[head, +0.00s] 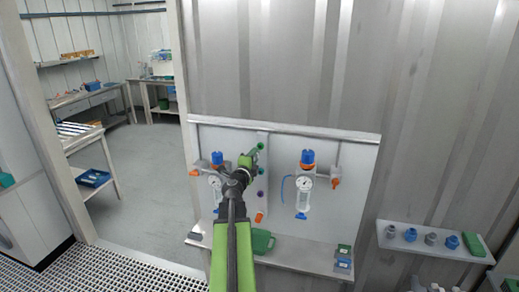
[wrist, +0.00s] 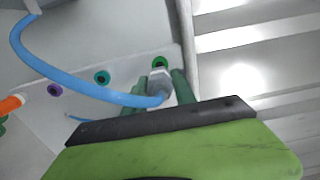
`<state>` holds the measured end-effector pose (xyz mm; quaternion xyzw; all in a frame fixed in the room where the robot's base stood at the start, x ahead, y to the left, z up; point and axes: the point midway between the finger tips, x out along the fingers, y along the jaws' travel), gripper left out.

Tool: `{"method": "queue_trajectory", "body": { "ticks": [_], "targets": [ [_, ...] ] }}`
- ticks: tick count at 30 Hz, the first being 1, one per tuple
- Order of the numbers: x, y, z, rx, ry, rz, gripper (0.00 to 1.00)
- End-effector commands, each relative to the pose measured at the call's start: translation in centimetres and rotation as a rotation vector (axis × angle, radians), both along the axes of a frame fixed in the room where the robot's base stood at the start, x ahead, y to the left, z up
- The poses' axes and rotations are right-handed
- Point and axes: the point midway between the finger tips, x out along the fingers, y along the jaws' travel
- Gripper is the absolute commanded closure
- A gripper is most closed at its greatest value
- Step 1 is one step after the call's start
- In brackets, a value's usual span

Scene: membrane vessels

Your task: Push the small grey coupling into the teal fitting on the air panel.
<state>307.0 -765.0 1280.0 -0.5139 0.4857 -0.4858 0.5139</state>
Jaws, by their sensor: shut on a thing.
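My gripper (wrist: 160,88) is shut on the small grey coupling (wrist: 159,80), with a green finger on either side. A blue hose runs from the coupling's rear and loops left. The coupling's front end points at a green fitting (wrist: 160,62) at the end of the row; whether they touch I cannot tell. The teal fitting (wrist: 102,77) is to the left of the coupling in the wrist view, apart from it. In the head view my gripper (head: 253,156) is at the upper part of the air panel (head: 350,215), beside the fitting row; the coupling cannot be made out there.
A purple fitting (wrist: 54,90) and an orange one (wrist: 10,104) continue the row. A gauge unit (head: 304,183) with a blue cap hangs right of the row. A green case (head: 263,242) is on the ledge below. A shelf (head: 440,249) with several couplings is at right.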

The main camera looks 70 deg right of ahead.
Motion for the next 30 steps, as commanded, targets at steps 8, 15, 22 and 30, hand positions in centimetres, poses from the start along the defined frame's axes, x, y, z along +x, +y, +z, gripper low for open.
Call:
{"method": "queue_trajectory", "body": {
  "ticks": [8, 15, 22, 30],
  "targets": [
    [0.0, 0.4, 0.0, 0.000, 0.000, 0.000, 1.00],
    [0.0, 0.4, -1.7, 0.000, 0.000, 0.000, 1.00],
    [0.0, 0.4, -6.6, 0.000, 0.000, 0.000, 1.00],
    [0.0, 0.4, -6.0, 0.000, 0.000, 0.000, 1.00]
  ]
}}
